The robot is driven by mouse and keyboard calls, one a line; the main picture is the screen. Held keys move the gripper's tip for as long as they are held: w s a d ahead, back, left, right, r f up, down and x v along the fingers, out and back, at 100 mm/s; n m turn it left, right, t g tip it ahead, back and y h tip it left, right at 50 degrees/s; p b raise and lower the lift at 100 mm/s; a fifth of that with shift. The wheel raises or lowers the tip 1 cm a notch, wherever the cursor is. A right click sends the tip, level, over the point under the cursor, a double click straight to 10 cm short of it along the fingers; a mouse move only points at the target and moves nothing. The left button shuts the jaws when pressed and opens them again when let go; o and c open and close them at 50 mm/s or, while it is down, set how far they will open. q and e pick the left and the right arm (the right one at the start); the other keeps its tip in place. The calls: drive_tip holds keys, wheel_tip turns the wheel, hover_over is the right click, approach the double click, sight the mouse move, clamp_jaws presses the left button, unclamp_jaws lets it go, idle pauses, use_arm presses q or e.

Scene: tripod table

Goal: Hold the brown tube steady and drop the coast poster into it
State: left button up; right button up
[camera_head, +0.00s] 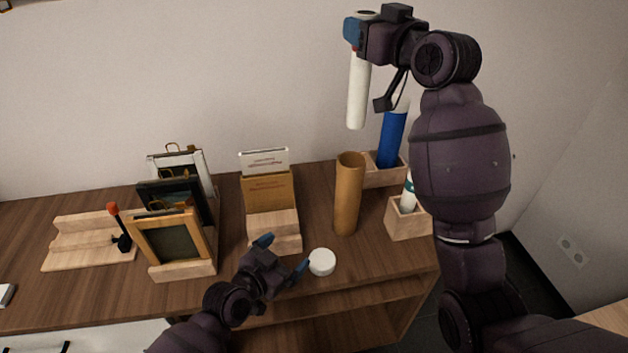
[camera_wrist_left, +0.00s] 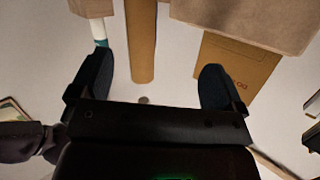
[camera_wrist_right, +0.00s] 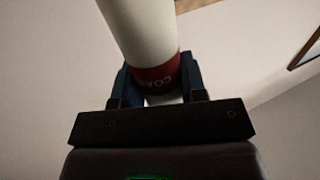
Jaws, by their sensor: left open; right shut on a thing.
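The brown tube (camera_head: 348,195) stands upright on the table, open at the top; it also shows in the left wrist view (camera_wrist_left: 141,40). My right gripper (camera_head: 356,38) is high above the table, shut on a white rolled poster with a red band. This poster (camera_head: 357,92) hangs nearly upright, its lower end above the tube and apart from it. In the right wrist view the band (camera_wrist_right: 158,75) carries partly hidden lettering starting "COA". My left gripper (camera_head: 290,256) is open and empty at the table's front, in front and to the left of the tube, not touching it.
A white round cap (camera_head: 321,262) lies beside my left gripper. Wooden holders with a blue roll (camera_head: 391,138) and a teal-banded roll (camera_head: 407,194) stand right of the tube. A card holder (camera_head: 274,232) and picture frames (camera_head: 172,240) stand left.

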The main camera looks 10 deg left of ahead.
sight(341, 188)
use_arm(q)
drive_tip(key=w+d+r+t+h, duration=0.1)
drive_tip(key=w+d+r+h, duration=0.2)
drive_tip(key=w+d+r, duration=0.4)
drive_tip(key=x, duration=0.7)
drive_tip(key=r+x, duration=0.1)
drive_tip(key=x, duration=0.3)
drive_tip(key=shift+w+a+r, duration=0.1)
drive_tip(key=shift+w+a, duration=0.2)
drive_tip(key=c, duration=1)
use_arm(e)
drive_tip(key=shift+f, duration=6.5)
drive_tip(key=o, duration=1.2)
drive_tip(key=shift+o, duration=0.2)
drive_tip(key=shift+d, duration=0.1)
